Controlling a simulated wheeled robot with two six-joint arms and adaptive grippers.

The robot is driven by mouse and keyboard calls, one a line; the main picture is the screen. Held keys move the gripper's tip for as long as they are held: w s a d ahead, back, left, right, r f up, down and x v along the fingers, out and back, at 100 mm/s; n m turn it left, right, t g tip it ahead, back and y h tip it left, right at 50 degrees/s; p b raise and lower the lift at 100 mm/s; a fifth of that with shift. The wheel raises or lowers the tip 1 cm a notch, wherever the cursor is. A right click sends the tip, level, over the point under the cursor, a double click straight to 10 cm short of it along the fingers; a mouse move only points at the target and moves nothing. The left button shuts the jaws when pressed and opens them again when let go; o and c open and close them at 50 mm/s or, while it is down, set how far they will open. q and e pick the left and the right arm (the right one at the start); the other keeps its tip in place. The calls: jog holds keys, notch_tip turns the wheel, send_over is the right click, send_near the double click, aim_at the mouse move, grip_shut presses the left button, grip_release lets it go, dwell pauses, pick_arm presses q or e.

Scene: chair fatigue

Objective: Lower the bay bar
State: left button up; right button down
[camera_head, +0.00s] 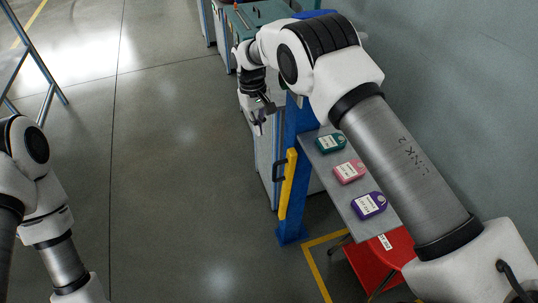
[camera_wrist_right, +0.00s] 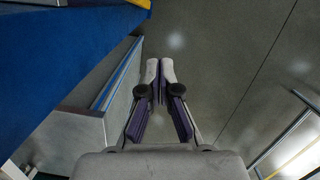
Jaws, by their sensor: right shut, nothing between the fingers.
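The yellow bay bar (camera_head: 288,184) stands upright beside the blue post (camera_head: 297,125), with a dark handle (camera_head: 278,171) on its left side. My right gripper (camera_head: 258,127) is up and left of the bar in the head view, apart from it. In the right wrist view my right gripper (camera_wrist_right: 161,72) has its fingertips together with nothing between them. A small piece of yellow (camera_wrist_right: 143,3) shows at the top edge there, beside the blue post (camera_wrist_right: 60,60). My left arm shows at the left of the head view, but its gripper is out of view.
A grey shelf (camera_head: 335,187) right of the post holds a green (camera_head: 330,143), a pink (camera_head: 349,171) and a purple device (camera_head: 368,205). A red seat (camera_head: 378,266) is below it. A blue frame (camera_head: 38,75) stands far left. The floor between is clear.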

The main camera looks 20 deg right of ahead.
jog(key=s+d+f+p, duration=0.1)
jog(key=s+f, duration=0.4)
jog(key=f, duration=0.5)
jog(key=shift+d+f+p, duration=0.3)
jog(key=shift+d+p, duration=0.05)
jog(key=shift+p, duration=0.5)
jog(key=shift+s, duration=0.1)
